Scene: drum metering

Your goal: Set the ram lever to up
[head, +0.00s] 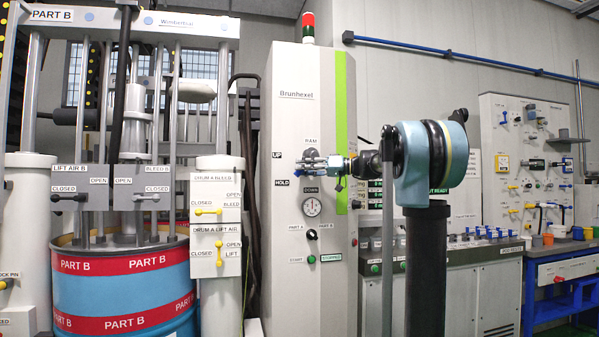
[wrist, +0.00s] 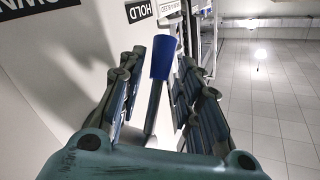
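The ram station is on the front of the tall white Brunhexel cabinet (head: 292,115), with RAM, UP, HOLD and DOWN labels. The ram lever (wrist: 163,58) shows in the wrist view as a grey rod with a blue grip, standing between my fingers near the HOLD label (wrist: 138,11). My gripper (head: 312,162) is in front of the station in the head view and hides most of the lever there. In the wrist view my gripper (wrist: 168,68) is open, with one finger on each side of the lever. I cannot tell the lever's exact setting.
Below the station are a gauge (head: 312,207), a PART A/PART B selector (head: 312,234) and a start button (head: 311,259). To the left stand the drum A valve panel (head: 216,252) and the PART B drum (head: 122,290).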

